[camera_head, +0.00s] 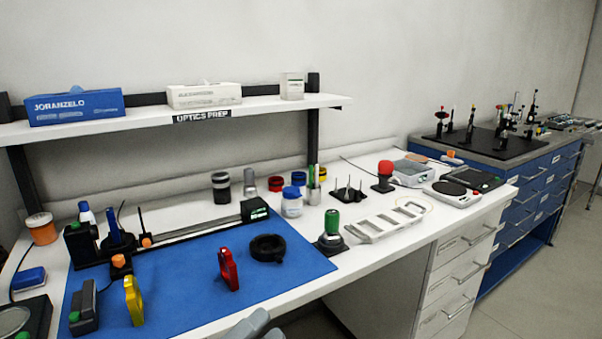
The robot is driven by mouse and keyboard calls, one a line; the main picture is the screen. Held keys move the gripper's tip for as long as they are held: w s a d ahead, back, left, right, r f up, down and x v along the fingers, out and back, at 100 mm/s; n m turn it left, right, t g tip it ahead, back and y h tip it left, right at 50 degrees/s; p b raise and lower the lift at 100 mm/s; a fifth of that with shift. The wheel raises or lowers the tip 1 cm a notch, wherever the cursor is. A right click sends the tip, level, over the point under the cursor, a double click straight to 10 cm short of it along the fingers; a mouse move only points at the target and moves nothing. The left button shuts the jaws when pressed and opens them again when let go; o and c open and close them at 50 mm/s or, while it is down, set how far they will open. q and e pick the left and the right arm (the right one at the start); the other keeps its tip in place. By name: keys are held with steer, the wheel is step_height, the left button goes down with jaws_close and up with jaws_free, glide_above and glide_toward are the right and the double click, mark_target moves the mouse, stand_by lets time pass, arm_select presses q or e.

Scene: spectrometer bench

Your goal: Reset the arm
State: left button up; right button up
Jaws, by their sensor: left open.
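My left gripper (262,325) shows only as grey finger parts at the bottom edge of the head view, in front of the bench's front edge. It is open, with nothing seen between its fingers. It is apart from the items on the blue mat (190,307). The rest of the left arm is out of the picture. My right gripper is not in view.
The white bench (375,250) carries a red part (228,269), a yellow part (133,300), a black ring (267,248) and a green-topped device (331,232) near its front. A shelf (250,106) overhangs the back. Drawers (455,285) stand right; floor beyond is clear.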

arm_select(q)
steer(key=s+a+f+n+t+y, duration=0.15)
steer(key=a+f+n+y, duration=0.25)
steer(key=f+n+y, duration=0.4)
steer(key=s+a+f+n+y, duration=0.3)
steer(key=a+f+n+y, duration=0.15)
steer(key=f+n, duration=0.35)
steer(key=s+a+f+n+g+y, duration=0.2)
steer(key=s+a+f+n+g, duration=0.3)
steer(key=s+f+n, duration=0.3)
step_height(320, 180, down, 2)
steer(key=s, duration=0.3)
steer(key=shift+a+n+p, duration=0.3)
steer(key=shift+a+n, duration=0.1)
steer(key=shift+w+y, duration=0.1)
steer(key=shift+y, duration=0.15)
